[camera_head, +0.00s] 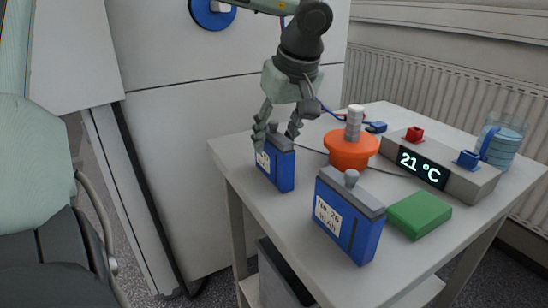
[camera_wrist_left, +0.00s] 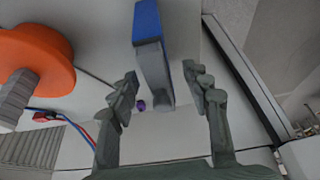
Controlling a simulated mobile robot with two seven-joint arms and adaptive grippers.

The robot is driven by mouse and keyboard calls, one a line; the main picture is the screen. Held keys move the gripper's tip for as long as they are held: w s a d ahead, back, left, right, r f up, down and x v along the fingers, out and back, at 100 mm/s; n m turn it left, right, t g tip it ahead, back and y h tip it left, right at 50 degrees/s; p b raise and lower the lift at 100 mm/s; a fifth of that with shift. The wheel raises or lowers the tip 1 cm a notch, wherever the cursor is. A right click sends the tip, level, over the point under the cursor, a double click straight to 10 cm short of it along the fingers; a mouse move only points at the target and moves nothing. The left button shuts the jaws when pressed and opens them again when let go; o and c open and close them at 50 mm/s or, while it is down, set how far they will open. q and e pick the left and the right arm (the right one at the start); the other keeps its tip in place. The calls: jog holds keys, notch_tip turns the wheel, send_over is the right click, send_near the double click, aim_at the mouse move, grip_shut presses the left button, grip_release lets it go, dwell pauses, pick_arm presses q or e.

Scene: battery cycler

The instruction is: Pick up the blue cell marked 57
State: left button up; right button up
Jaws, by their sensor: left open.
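A blue cell (camera_head: 284,171) with a grey top stands upright near the back left edge of the table. Its white label is partly covered by a finger, so I cannot read the number. My left gripper (camera_head: 277,134) is open and points down over this cell, with its fingers on either side of the top. In the left wrist view the cell (camera_wrist_left: 148,22) lies between the open fingers (camera_wrist_left: 163,88), with a gap visible on both sides. A second blue cell (camera_head: 362,240), labelled No. 26, stands nearer the front. My right gripper is not in view.
A green block (camera_head: 419,214) lies beside the front cell. A grey device (camera_head: 456,181) shows 21 °C, with a glass (camera_head: 505,140) behind it. Thin cables run across the table (camera_head: 226,150).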

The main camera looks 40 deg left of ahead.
pick_arm(q)
jog(key=shift+x, duration=0.75)
jog(key=shift+c, duration=0.6)
grip_shut()
jog(key=shift+w+r, duration=0.1)
